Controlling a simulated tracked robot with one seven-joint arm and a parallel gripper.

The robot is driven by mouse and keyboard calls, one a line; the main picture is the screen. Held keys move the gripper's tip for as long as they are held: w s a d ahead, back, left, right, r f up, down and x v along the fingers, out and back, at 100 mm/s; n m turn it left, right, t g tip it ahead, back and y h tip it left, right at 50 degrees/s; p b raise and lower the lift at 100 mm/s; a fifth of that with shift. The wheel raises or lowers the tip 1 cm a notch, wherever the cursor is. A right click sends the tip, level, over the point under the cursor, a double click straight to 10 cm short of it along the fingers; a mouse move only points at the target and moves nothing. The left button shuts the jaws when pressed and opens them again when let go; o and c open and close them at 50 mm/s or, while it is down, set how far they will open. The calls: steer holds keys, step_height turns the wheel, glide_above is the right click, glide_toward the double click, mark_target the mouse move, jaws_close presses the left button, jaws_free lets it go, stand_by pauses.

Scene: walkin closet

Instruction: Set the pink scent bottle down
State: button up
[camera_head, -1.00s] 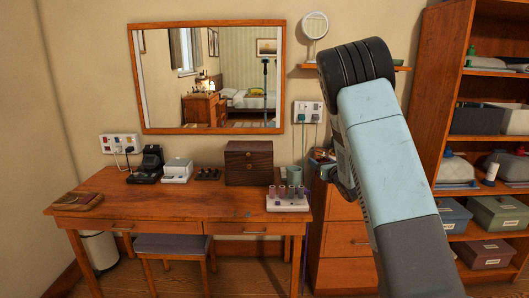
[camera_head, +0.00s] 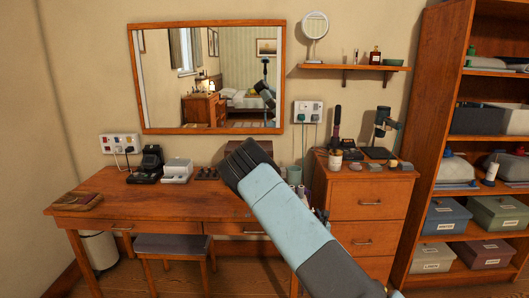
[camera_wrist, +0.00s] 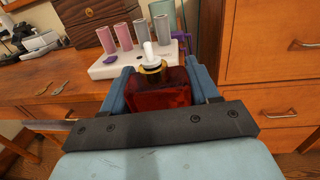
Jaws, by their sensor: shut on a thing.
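A dark red-pink scent bottle (camera_wrist: 158,92) with a gold neck and white top shows in the wrist view. My gripper (camera_wrist: 161,84) is shut on it, with a blue finger on each side. The bottle looks upright, and its lower part is hidden behind the gripper's dark bar. In the head view my arm reaches over the wooden desk (camera_head: 140,200) and hides both gripper fingers and bottle. I cannot tell how high the bottle is above the desk.
A white stand (camera_wrist: 104,69) with pink and grey rollers is just beyond the bottle. A wooden box (camera_wrist: 99,20) stands behind it. A drawer unit (camera_head: 365,205) with items on top stands right. The desk's left-middle front is clear.

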steer(key=s+d+f+m+h, duration=0.2)
steer(key=s+d+f, duration=0.1)
steer(key=s+f, duration=0.5)
steer(key=s+d, duration=0.1)
steer(key=s, duration=0.5)
steer(key=shift+d+r+n, duration=0.35)
steer(key=shift+n, duration=0.05)
